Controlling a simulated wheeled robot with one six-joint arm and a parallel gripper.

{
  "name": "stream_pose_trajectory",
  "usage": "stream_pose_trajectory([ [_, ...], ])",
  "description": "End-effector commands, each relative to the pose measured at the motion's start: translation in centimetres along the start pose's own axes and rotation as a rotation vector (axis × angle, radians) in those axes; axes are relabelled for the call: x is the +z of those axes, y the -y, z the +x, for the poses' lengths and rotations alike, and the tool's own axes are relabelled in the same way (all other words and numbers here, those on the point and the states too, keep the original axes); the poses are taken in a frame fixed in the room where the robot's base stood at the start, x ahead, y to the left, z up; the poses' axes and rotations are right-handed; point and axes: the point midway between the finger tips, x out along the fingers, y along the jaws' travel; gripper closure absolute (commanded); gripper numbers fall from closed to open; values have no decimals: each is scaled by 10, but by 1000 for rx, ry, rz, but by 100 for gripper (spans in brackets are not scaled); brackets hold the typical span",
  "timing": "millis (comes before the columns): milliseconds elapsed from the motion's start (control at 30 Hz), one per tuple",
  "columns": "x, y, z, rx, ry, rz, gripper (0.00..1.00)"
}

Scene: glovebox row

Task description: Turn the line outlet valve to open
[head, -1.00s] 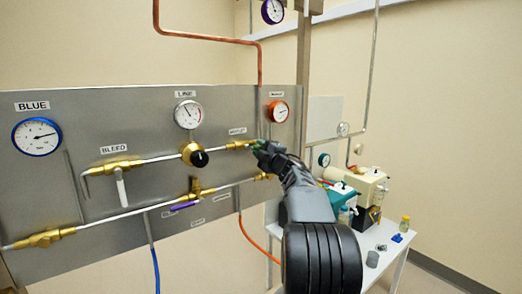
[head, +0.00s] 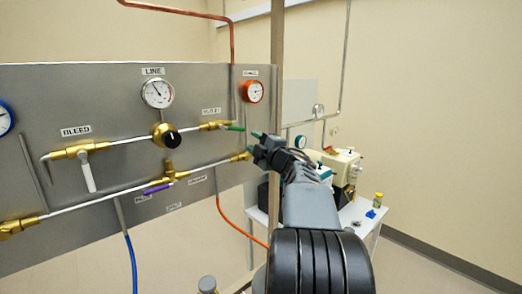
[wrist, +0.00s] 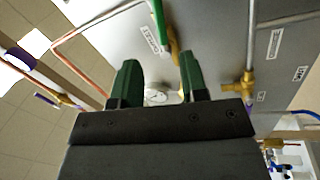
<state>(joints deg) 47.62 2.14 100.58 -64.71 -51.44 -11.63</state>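The outlet valve is a brass body (head: 211,126) at the right end of the upper pipe, below a small label. Its green lever (head: 235,128) points right, roughly in line with that pipe. My gripper (head: 256,143) is just right of and below the lever's tip, apart from it. In the wrist view, my gripper (wrist: 158,72) has its two green fingers spread with nothing held between them. The green lever (wrist: 158,24) and the brass valve body (wrist: 174,46) show beyond the fingertips, beside the label.
The panel (head: 100,88) also carries a black-knobbed regulator (head: 165,135), a bleed valve with a white lever (head: 87,172) and a purple lever (head: 157,188) on the lower pipe. A post (head: 277,60) stands right of the panel. A white table (head: 358,222) with equipment stands behind my arm.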

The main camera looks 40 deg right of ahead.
Motion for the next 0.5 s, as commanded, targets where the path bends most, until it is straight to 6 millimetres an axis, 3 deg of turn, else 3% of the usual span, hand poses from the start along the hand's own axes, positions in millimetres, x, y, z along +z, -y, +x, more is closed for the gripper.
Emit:
stream_pose_trajectory([
  [200,0,0,-22,1,1,1,60],
  [500,0,0,-28,0,-1,1,60],
])
